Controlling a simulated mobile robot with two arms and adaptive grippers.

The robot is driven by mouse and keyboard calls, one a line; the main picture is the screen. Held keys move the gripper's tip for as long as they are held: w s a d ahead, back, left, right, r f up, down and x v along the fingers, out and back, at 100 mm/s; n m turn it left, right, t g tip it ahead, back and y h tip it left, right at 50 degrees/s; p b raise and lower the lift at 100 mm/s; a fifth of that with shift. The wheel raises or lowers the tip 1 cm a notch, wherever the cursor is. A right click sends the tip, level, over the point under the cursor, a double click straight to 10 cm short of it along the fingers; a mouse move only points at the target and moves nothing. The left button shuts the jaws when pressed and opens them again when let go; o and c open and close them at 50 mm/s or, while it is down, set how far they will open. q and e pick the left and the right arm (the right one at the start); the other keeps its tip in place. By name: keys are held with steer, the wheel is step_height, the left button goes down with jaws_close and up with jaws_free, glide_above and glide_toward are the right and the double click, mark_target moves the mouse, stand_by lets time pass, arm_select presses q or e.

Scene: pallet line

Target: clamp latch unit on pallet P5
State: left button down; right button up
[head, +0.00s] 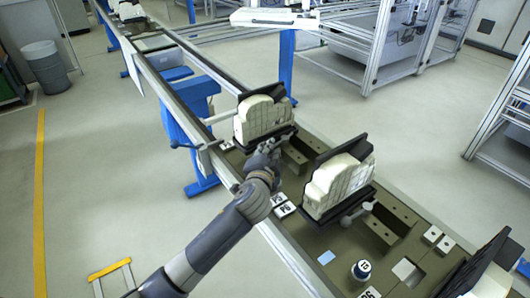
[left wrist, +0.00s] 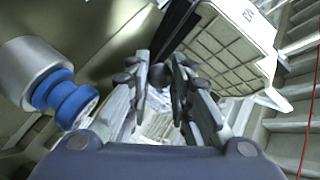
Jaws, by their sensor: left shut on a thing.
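A cream ribbed unit (head: 262,113) stands upright against a black backplate on the pallet line, and my left gripper (head: 266,158) is at its near lower side. The unit's pale gridded face (left wrist: 232,50) is just right of the fingers. A second cream unit (head: 338,184) stands nearer, with its clamp handle (head: 358,212) sticking out. My right gripper is not in view.
A label plate (head: 284,209) lies beside the units, its number hard to read. Another unit (head: 485,278) is at the lower right. Blue supports (head: 190,108) carry the line; open floor lies to the left.

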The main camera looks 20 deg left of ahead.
arm_select(q)
steer(key=shift+s+d+n+g+y+b, duration=0.15)
steer(key=shift+d+n+g+y+b, duration=0.25)
steer(key=shift+n+y, duration=0.4)
steer(key=c, duration=1.4)
jaws_free()
steer(key=shift+f, duration=0.1)
steer(key=shift+s+f, duration=0.1)
steer(key=shift+s+d, duration=0.2)
steer(key=shift+s, duration=0.2)
steer(key=v, duration=0.6)
steer(key=shift+s+d+r, duration=0.1)
steer(key=shift+s+r, duration=0.25)
steer(key=shift+s, duration=0.15)
